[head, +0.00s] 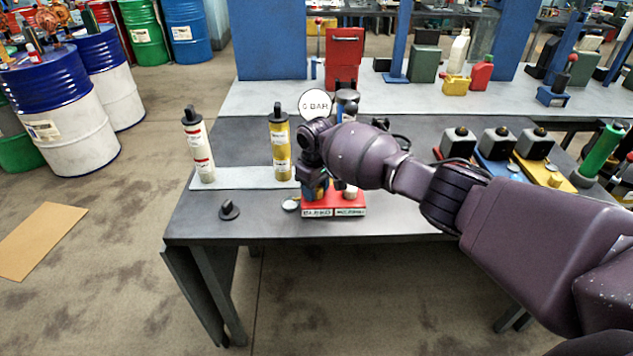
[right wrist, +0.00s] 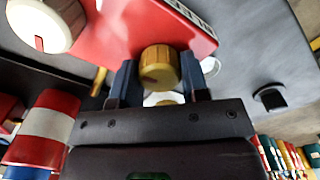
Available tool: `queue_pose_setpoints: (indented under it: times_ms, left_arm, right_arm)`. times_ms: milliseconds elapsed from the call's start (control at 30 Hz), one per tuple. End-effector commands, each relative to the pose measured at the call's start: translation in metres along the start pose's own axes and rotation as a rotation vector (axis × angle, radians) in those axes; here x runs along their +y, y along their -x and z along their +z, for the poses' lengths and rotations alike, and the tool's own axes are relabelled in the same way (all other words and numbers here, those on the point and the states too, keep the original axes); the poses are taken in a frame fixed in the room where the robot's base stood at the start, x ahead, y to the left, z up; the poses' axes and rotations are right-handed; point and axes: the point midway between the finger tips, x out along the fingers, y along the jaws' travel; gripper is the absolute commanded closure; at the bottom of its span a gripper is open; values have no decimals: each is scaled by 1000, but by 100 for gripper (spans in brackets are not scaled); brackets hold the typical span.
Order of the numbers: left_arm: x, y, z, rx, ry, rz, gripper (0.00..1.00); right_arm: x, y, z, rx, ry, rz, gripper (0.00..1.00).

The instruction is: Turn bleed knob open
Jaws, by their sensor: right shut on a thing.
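The bleed knob is a ribbed brass knob (right wrist: 160,67) on the front of a red block. My right gripper (right wrist: 159,82) is shut on it, with one dark finger on each side. A cream knob (right wrist: 45,24) with a red mark is on the same block, to the right in the head view. A round gauge (head: 314,104) above reads 0 BAR. My left gripper is not in view.
A white-and-red cylinder (head: 198,145) and a yellow one (head: 280,143) stand on a pale plate at left. A black cap (head: 229,209) and a small silver disc (head: 290,205) lie on the dark table (head: 400,228). Several dark boxes stand at right.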

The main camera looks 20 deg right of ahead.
Motion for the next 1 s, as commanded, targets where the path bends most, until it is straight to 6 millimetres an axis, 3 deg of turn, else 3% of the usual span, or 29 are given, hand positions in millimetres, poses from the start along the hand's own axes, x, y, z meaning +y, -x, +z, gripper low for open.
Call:
queue_pose_setpoints:
  times_ms: [300,933,967,1000]
  left_arm:
    - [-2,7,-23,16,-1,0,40]
    - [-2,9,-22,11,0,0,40]
    - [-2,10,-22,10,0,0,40]
    - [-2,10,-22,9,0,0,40]
  right_arm:
    - [-1,1,0,-1,-147,-2,82]
    - [0,0,0,0,-189,-1,82]
    - [0,0,0,0,-189,-1,54]
    - [0,0,0,0,-189,-1,48]
